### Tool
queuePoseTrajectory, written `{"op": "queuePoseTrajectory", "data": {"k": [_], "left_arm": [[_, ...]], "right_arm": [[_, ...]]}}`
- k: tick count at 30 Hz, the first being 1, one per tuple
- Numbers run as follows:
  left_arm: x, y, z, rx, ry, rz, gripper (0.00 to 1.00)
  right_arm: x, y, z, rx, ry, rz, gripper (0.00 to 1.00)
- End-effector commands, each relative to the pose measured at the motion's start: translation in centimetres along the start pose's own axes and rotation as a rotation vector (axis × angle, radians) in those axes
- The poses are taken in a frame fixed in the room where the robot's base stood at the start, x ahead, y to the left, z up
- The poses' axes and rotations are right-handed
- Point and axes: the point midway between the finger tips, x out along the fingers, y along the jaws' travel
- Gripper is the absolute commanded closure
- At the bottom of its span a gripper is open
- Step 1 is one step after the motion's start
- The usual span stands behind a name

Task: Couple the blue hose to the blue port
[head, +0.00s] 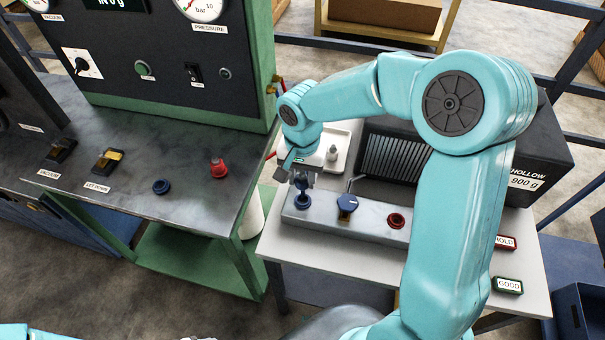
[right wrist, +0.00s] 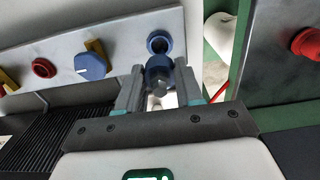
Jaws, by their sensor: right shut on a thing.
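My right gripper (head: 302,182) is shut on a blue hose coupling, seen between its two fingers in the right wrist view (right wrist: 158,72). The blue port (head: 303,203) is a blue ring with a dark hole at the left end of a grey block. The port also shows in the right wrist view (right wrist: 159,42), just beyond the coupling. The coupling is over or at the port in the head view; I cannot tell whether they touch. The hose's length behind the coupling is not clearly visible.
The grey block (head: 375,231) also carries a blue knob (head: 347,206) and a red port (head: 397,220). A dark ribbed box (head: 540,150) stands behind it. The left bench has another blue fitting (head: 161,187) and a red one (head: 219,168). A gap separates bench and white table.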

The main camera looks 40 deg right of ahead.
Motion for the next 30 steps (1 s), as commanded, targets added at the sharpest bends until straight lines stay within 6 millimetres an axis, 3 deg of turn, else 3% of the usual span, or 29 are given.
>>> {"op": "queuePoseTrajectory", "data": {"k": [15, 30], "left_arm": [[3.2, -1.1, -0.1, 0.0, 0.0, 0.0, 0.39], [3.4, -1.2, -0.1, 0.0, 0.0, 0.0, 0.39]], "right_arm": [[4.8, 0.0, 0.0, -0.001, 0.0, 0.001, 1.0], [5.2, 0.0, 0.0, -0.001, 0.0, 0.0, 1.0]]}}
